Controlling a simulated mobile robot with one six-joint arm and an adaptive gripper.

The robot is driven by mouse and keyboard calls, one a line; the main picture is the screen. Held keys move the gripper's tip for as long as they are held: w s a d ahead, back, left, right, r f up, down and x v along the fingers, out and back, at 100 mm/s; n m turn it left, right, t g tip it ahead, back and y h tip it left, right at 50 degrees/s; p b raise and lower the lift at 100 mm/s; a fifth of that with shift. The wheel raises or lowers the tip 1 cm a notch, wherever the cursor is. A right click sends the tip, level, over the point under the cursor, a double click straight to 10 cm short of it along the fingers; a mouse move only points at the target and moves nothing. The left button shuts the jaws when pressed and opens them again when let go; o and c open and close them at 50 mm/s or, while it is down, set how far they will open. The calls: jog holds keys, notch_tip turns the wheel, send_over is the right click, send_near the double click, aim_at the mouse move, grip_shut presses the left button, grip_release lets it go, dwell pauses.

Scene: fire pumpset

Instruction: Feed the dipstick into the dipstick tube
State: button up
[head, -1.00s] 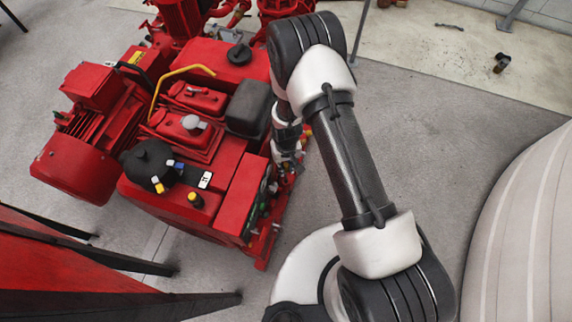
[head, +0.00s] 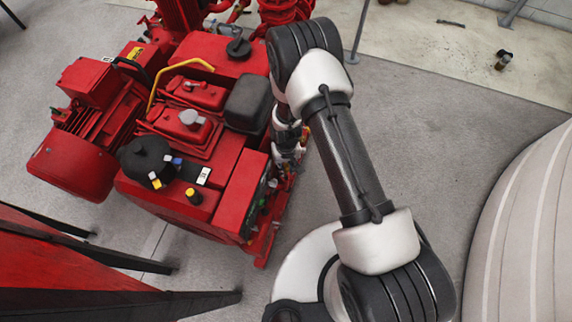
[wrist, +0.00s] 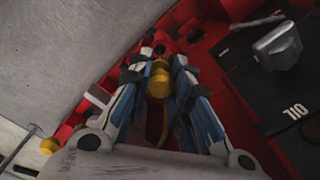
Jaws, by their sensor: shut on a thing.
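In the wrist view my gripper (wrist: 158,72) is shut on the dipstick (wrist: 158,84), whose yellow round end shows between the two fingers. The rest of the dipstick is hidden or too dark to make out. I cannot tell whether its tip touches or is inside the dipstick tube; I cannot pick the tube out for certain. In the head view my gripper (head: 287,158) is low beside the right side of the red pumpset (head: 225,195), partly hidden behind my arm.
In the head view, a red and black structure (head: 70,270) is at lower left. Grey floor (head: 440,120) is clear at right.

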aim_at(286, 174)
jog(key=shift+f, duration=3.4)
jog(key=o, duration=0.9)
notch_tip(286, 174, up, 12)
jog(key=shift+f, duration=0.1)
